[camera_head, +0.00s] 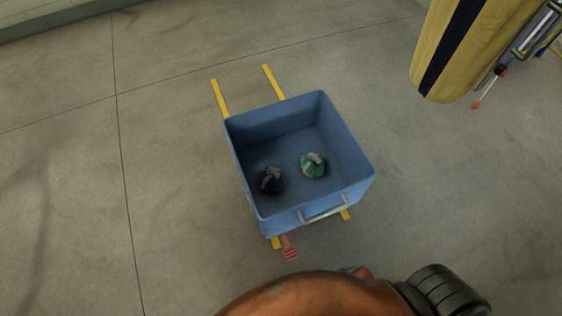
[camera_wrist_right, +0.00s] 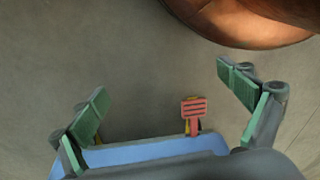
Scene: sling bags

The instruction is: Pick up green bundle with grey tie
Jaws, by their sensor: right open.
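The green bundle with a grey tie (camera_head: 313,165) lies on the floor of a blue bin (camera_head: 352,150), right of the bin's middle in the head view. A black bundle with a grey tie (camera_head: 271,180) lies to its left in the same bin, apart from it. My right gripper (camera_wrist_right: 168,95) shows in the right wrist view with its green-padded fingers wide apart and nothing between them. The rim of the blue bin (camera_wrist_right: 150,152) shows low in that view; the bundles are hidden there. Neither gripper shows in the head view.
The bin has a metal handle (camera_head: 324,214) on its near side and yellow floor strips (camera_head: 220,98) around it. A red striped tag (camera_head: 290,247) lies by the near side. A yellow and black post (camera_head: 455,45) stands at the upper right. The floor at left is clear.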

